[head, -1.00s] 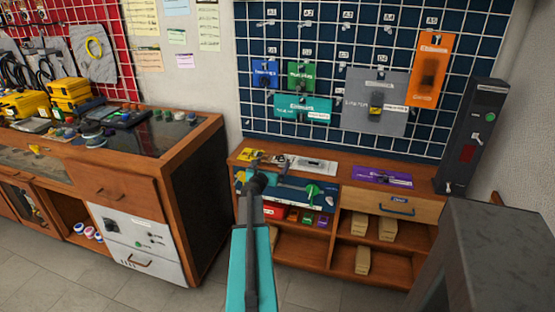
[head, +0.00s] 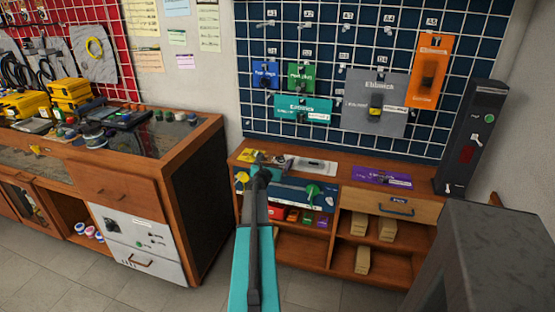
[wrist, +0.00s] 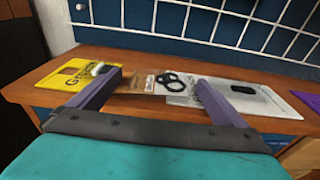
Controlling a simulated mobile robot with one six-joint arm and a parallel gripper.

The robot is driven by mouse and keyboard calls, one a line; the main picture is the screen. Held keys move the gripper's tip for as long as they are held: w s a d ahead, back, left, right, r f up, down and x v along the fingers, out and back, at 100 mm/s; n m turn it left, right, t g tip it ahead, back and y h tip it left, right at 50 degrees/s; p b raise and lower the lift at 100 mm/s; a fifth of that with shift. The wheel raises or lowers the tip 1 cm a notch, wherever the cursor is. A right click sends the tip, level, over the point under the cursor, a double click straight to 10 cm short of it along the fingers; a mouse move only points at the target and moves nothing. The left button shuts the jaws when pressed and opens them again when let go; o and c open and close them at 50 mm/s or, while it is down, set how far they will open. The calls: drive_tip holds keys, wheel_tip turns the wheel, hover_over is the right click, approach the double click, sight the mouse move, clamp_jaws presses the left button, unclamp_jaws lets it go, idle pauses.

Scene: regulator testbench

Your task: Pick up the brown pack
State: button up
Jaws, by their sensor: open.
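A flat brown pack (wrist: 138,85) with a white label and a dark item on it lies on the wooden bench top, between a yellow pack (wrist: 75,73) and a clear-and-white pack (wrist: 238,95). In the wrist view my gripper (wrist: 158,78) is open and empty. Its two purple-grey fingers stand on either side of the brown pack in the picture, with the pack beyond and apart from them. In the head view my gripper (head: 262,174) is at the bench's front edge, and my arm hides part of the bench there. The brown pack is hard to make out in that view.
A purple pack (head: 382,176) lies farther right on the bench (head: 336,175). Coloured packs, such as the orange pack (head: 432,70), hang on the blue pegboard behind. Brown boxes (head: 387,230) stand on the lower shelves. A dark tower (head: 470,138) stands at the right end.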

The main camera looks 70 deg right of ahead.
sight(276, 160)
drive_tip(key=shift+d, duration=0.4)
drive_tip(key=shift+c, duration=0.4)
drive_tip(key=c, duration=1.1)
drive_tip(key=shift+r, duration=0.1)
wheel_tip(276, 160, up, 10)
drive_tip(key=shift+f+p, duration=0.1)
drive_tip(key=shift+p, duration=0.8)
